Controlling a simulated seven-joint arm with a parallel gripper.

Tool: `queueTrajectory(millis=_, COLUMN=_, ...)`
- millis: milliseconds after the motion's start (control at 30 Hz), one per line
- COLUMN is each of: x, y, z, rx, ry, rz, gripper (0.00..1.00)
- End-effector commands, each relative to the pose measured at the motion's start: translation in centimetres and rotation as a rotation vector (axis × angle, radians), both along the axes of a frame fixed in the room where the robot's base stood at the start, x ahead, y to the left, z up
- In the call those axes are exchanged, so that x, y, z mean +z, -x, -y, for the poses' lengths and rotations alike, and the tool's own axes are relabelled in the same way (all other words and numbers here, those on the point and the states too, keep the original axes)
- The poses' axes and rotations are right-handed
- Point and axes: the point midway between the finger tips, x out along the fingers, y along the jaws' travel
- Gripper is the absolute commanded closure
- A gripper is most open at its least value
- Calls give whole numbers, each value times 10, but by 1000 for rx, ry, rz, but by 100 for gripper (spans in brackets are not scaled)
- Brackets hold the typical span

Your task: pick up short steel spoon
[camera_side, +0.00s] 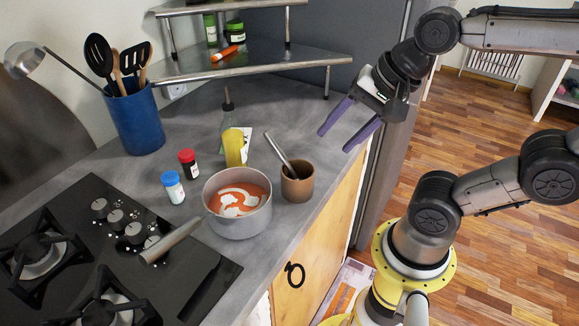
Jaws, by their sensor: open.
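A short steel spoon (277,150) leans in a brown cup (297,188) near the counter's right edge, its handle sticking up to the left. The lower end of the spoon is hidden inside the cup. My gripper (334,139) is open and empty, with its two purple fingers pointing down and left. It is above and to the right of the cup and apart from the spoon.
A pot of red soup (238,224) stands just left of the cup, its handle over the black stove (95,255). A yellow item (233,148), red-capped jar (188,163) and blue-capped jar (173,187) stand behind it. A shelf (250,63) overhangs the back; a blue utensil holder (137,118) stands left.

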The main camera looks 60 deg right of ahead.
Motion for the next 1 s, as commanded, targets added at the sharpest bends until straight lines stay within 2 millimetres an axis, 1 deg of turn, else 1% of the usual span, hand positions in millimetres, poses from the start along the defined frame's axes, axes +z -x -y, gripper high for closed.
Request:
queueTrajectory(millis=100, x=2, y=-11, z=-1, rx=-263, ry=-164, rz=-32, gripper=47)
queueTrajectory(millis=367, x=4, y=-40, z=-1, rx=-876, ry=-524, rz=-124, gripper=47)
queueTrajectory(millis=500, x=2, y=-59, z=3, rx=-1197, ry=-693, rz=-183, gripper=47)
queueTrajectory(millis=600, x=-4, y=-75, z=9, rx=-1396, ry=-781, rz=-228, gripper=47)
queueTrajectory(millis=633, x=-7, y=-80, z=12, rx=-1438, ry=-794, rz=-242, gripper=47)
queueTrajectory(millis=700, x=-13, y=-86, z=17, rx=-1469, ry=-791, rz=-262, gripper=47)
queueTrajectory(millis=800, x=-21, y=-88, z=22, rx=-1494, ry=-781, rz=-279, gripper=47)
queueTrajectory(millis=933, x=-34, y=-93, z=22, rx=-1500, ry=-779, rz=-283, gripper=47)
queueTrajectory(millis=1000, x=-46, y=-96, z=20, rx=-1500, ry=-775, rz=-285, gripper=47)
